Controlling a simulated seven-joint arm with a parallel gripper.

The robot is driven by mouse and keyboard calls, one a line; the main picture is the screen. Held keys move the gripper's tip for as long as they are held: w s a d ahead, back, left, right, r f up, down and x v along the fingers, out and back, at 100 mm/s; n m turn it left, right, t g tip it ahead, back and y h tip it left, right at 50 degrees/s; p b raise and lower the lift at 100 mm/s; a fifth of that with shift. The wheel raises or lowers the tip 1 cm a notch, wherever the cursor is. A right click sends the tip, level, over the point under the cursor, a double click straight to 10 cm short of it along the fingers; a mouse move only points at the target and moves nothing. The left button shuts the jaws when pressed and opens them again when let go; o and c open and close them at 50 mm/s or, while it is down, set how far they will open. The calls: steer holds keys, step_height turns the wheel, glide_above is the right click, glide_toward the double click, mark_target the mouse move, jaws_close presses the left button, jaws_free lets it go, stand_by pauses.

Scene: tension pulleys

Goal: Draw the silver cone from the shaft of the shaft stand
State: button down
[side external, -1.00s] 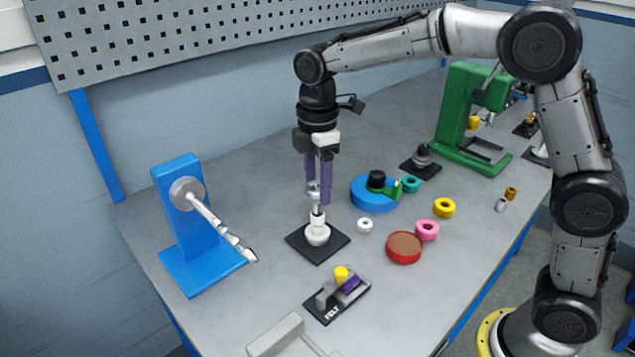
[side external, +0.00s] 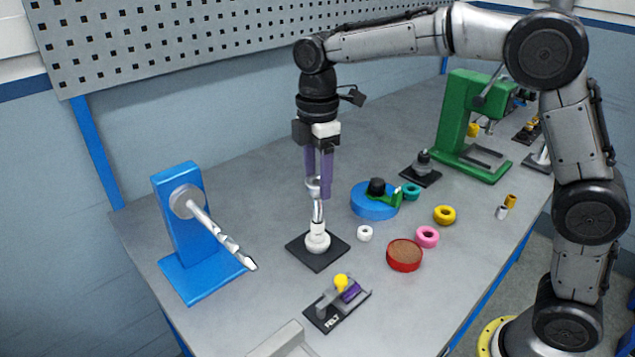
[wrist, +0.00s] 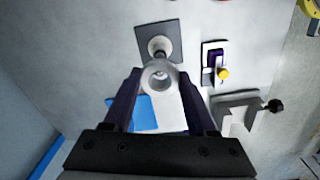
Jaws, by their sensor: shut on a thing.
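The shaft stand has a square black base plate (side external: 333,251) with white rounded parts and an upright silver shaft (side external: 319,211) on it. My gripper (side external: 320,190) points down above the stand, its two purple fingers shut on the silver cone (side external: 313,187). The cone is near the shaft's top; I cannot tell whether the shaft tip is still inside it. In the wrist view the cone (wrist: 160,74) shows as a pale ring with an open bore between the fingertips. The stand's plate (wrist: 173,29) lies beyond it there.
A blue stand (side external: 184,225) with a slanting silver rod is at left. A blue disc (side external: 370,206), a red pot (side external: 404,258) and several coloured rings lie at right. A small black fixture (side external: 325,317) is in front. A green press (side external: 457,120) stands at back right.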

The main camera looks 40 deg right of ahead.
steer(key=shift+r, duration=0.3)
steer(key=shift+r, duration=0.95)
steer(key=shift+r, duration=2)
